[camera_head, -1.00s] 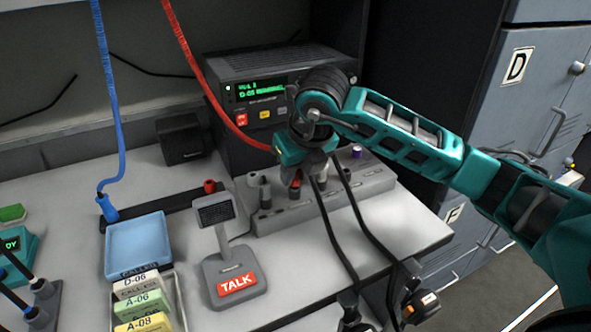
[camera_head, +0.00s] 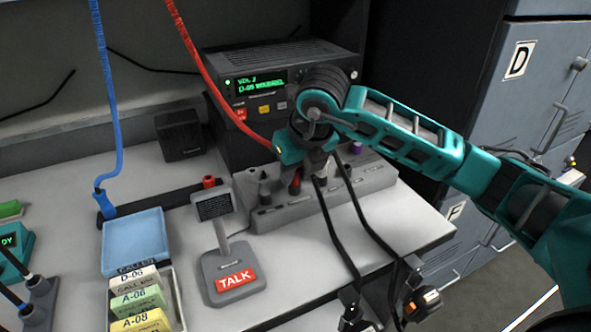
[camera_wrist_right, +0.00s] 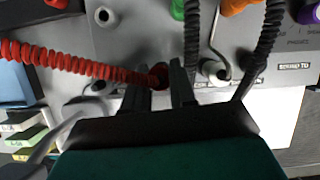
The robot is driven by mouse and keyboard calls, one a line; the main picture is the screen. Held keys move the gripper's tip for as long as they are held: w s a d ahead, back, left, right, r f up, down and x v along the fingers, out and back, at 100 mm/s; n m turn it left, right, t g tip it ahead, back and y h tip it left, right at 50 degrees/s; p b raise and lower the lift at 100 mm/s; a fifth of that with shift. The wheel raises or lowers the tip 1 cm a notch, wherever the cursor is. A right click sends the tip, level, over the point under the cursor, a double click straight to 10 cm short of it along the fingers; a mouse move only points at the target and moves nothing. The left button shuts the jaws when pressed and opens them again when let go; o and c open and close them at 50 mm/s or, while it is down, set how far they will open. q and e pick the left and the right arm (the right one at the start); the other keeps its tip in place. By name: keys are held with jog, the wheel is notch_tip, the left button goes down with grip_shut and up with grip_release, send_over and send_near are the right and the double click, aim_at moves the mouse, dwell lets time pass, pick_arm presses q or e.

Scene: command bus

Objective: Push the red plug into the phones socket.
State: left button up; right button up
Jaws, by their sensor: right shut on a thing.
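The red plug (camera_head: 295,183) is at the socket strip (camera_head: 330,203) on the desk, under my right gripper (camera_head: 302,172). Its coiled red cord (camera_head: 205,75) runs up to the left. In the right wrist view the red plug (camera_wrist_right: 160,74) is between the two dark fingers of my right gripper (camera_wrist_right: 161,88), which is shut on it. The fingers and the low angle hide the plug's tip, so I cannot tell whether it is inside a socket. I cannot pick out the phones socket for certain. My left gripper is not in view.
Two black cables (camera_head: 343,235) hang over the strip's front and the desk edge. A purple plug (camera_head: 357,156) is at the right end. A radio unit (camera_head: 275,75) stands behind. A TALK microphone (camera_head: 232,275) and blue tray (camera_head: 135,240) are left.

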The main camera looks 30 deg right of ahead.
dwell(0.3)
jog(key=o, duration=0.9)
jog(key=shift+r+p, duration=2.8)
jog(key=shift+r, duration=1.25)
jog(key=shift+s+f, duration=0.1)
jog(key=shift+f, duration=0.05)
